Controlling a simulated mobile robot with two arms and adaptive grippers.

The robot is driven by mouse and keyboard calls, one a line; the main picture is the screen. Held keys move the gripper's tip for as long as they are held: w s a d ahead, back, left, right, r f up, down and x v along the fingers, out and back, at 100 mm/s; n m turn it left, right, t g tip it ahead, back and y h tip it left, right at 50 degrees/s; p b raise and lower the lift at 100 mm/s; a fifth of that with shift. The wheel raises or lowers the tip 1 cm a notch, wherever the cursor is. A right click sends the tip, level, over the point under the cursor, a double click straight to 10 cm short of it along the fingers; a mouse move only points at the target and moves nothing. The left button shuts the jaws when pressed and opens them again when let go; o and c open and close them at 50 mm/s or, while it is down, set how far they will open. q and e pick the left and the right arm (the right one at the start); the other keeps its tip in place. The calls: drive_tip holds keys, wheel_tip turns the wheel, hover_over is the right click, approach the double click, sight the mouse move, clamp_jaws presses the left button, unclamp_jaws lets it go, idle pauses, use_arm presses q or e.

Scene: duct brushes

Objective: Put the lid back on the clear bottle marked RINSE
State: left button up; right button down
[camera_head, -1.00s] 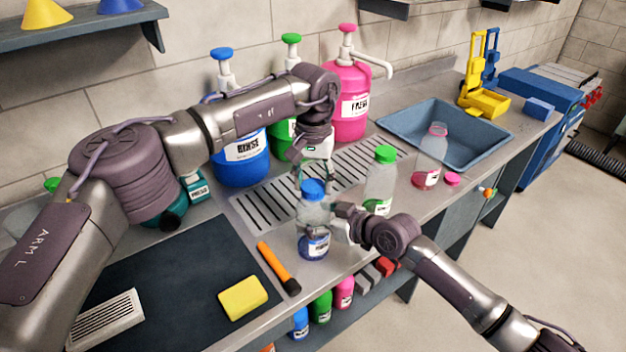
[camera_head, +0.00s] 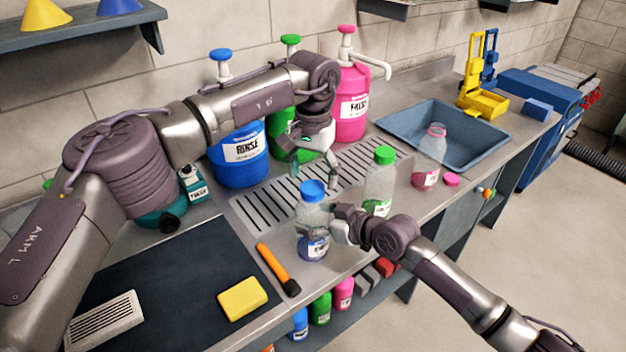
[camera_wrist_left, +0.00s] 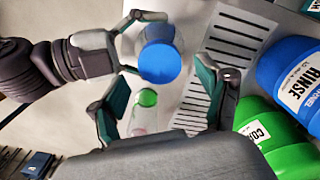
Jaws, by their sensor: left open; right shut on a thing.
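The clear bottle (camera_head: 314,222) with blue liquid and a small blue label stands upright at the counter's front edge. Its label print is too small to read. A blue lid (camera_head: 313,190) sits on its top and looks level. In the left wrist view the lid (camera_wrist_left: 160,62) covers the mouth of the bottle (camera_wrist_left: 160,33). My right gripper (camera_head: 333,225) is shut around the bottle's body from the right. My left gripper (camera_head: 313,168) is open and empty just above the lid, apart from it; its spread fingers frame the left wrist view.
A clear bottle with a green lid (camera_head: 380,180) stands just right of the held one. An open bottle (camera_head: 430,160) has a pink lid (camera_head: 451,180) beside it. The blue RINSE jug (camera_head: 239,158) stands behind; an orange-handled tool (camera_head: 277,268) and yellow sponge (camera_head: 242,297) lie left.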

use_arm(q)
wheel_tip(320, 180, up, 2)
drive_tip(key=shift+r, duration=0.2)
drive_tip(key=shift+c, duration=0.4)
